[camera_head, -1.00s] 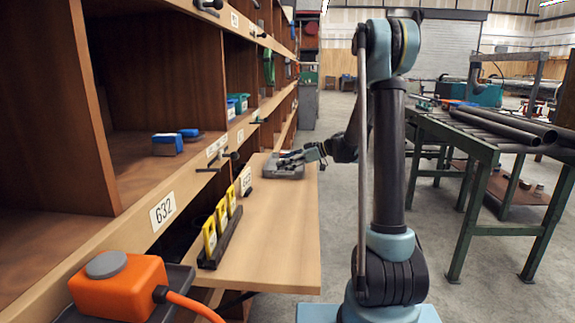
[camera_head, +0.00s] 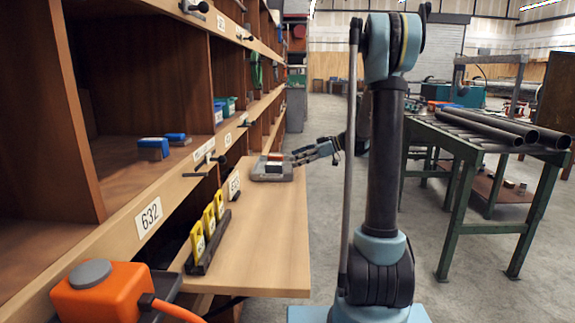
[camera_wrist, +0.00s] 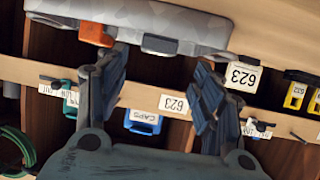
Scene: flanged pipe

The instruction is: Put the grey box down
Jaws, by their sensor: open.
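The grey box (camera_head: 271,176) rests on the far part of the light wooden pull-out board (camera_head: 255,235), beside the shelf front. My gripper (camera_head: 297,156) is just right of the box in the head view, with its fingers apart. In the wrist view, my gripper (camera_wrist: 160,65) is open and nothing is between the fingers. The grey box (camera_wrist: 180,22) lies beyond the fingertips at the top, partly cut off by the frame, with an orange part (camera_wrist: 97,34) and a dark latch-like part on its near side.
Several yellow items in a black holder (camera_head: 209,238) stand on the board's left edge. An orange box (camera_head: 98,292) with a cable is at front left. A green pipe stand (camera_head: 455,205) is at right.

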